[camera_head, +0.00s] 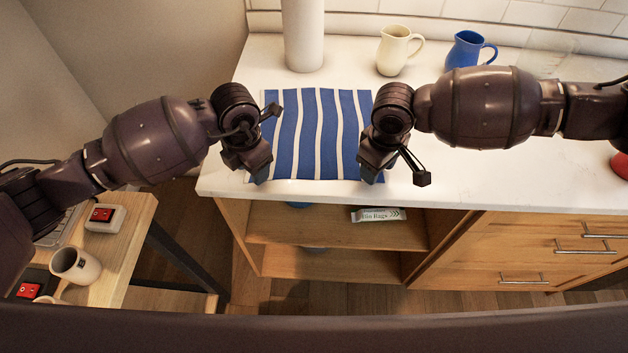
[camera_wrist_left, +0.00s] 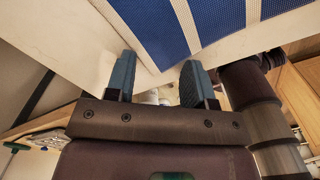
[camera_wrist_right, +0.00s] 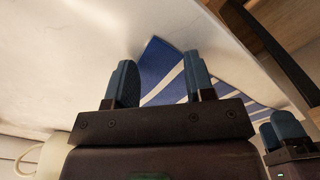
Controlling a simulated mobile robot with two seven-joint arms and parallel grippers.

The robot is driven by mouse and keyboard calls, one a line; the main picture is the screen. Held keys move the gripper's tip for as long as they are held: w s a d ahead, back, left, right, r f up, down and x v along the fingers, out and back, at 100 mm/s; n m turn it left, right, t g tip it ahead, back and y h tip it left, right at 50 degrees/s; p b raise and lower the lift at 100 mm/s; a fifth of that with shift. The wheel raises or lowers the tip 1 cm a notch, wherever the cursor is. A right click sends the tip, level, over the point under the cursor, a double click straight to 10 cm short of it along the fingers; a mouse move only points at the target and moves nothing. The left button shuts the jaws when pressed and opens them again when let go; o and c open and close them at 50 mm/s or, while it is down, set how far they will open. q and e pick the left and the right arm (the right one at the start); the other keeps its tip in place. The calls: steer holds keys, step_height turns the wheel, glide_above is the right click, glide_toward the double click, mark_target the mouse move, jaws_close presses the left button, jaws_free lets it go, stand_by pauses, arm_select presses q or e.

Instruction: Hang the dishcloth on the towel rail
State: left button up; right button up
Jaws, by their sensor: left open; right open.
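The dishcloth (camera_head: 318,130) is blue with white stripes and lies flat on the white counter, its near edge close to the counter's front edge. It also shows in the left wrist view (camera_wrist_left: 205,28) and in the right wrist view (camera_wrist_right: 163,72). My left gripper (camera_head: 262,178) is open and empty at the cloth's left near corner. My right gripper (camera_head: 372,178) is open at the cloth's right near corner. In the right wrist view the cloth shows between and beyond the fingers; I cannot tell whether they touch it. No towel rail can be made out.
A white cylinder (camera_head: 304,35), a cream jug (camera_head: 394,52) and a blue jug (camera_head: 466,52) stand at the back of the counter. Open shelves (camera_head: 340,235) with a packet (camera_head: 378,214) lie below. A side table (camera_head: 125,235) with a mug (camera_head: 75,265) stands at left.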

arm_select(q)
steer(key=shift+f, duration=0.25)
arm_select(e)
steer(key=shift+f, duration=0.25)
arm_select(q)
steer(key=shift+f, duration=0.1)
arm_select(e)
steer(key=shift+f, duration=0.1)
arm_select(q)
jaws_close()
arm_select(e)
steer(key=shift+f, duration=0.1)
jaws_close()
steer(key=shift+r, duration=0.2)
